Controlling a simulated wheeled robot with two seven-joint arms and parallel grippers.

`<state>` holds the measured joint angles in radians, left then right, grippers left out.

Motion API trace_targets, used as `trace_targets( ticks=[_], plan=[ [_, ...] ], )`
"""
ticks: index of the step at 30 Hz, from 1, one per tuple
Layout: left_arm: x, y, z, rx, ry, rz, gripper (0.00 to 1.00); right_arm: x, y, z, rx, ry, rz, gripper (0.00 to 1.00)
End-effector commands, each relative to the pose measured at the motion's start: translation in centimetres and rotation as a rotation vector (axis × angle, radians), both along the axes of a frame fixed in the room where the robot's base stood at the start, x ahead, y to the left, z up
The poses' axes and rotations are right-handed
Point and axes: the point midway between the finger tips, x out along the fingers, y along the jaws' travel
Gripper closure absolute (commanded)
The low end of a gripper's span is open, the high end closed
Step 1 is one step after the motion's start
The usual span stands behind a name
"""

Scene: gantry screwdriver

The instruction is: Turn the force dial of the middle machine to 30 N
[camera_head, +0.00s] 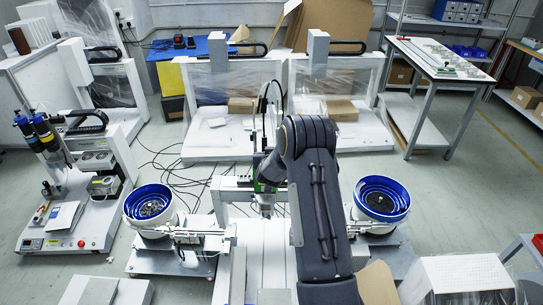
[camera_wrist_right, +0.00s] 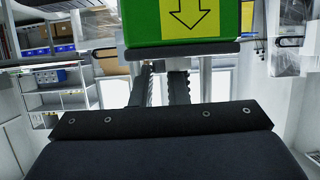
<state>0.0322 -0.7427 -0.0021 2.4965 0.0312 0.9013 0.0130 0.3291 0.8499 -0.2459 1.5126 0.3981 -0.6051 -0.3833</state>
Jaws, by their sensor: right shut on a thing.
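The middle machine (camera_head: 264,240) stands ahead of me, between two blue-rimmed feeder bowls. A small green part (camera_head: 262,187) shows at its centre, partly behind my right arm. My left gripper is in neither view.
The left feeder bowl (camera_head: 150,205) and right feeder bowl (camera_head: 382,199) flank the machine closely. Another machine with screwdrivers (camera_head: 75,200) stands at the left. White gantries (camera_head: 230,140) stand behind, with loose cables on the floor. Open floor lies at the right.

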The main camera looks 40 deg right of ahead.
Motion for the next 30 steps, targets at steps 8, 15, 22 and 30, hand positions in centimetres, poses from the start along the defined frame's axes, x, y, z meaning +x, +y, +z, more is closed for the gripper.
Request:
trace_targets(
  ticks=[8,15,22,30],
  plan=[
    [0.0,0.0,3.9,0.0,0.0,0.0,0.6,0.8,0.9,0.5,0.0,0.002,-0.255,1.0],
    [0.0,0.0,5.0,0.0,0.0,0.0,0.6,1.2,0.9,0.1,0.004,-0.003,-0.483,1.0],
    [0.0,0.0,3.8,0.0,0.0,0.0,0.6,1.5,0.9,-0.4,0.006,-0.004,-0.668,1.0],
    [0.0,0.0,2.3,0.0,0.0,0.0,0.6,1.8,0.9,-0.3,0.006,-0.004,-0.805,1.0]
  ],
)
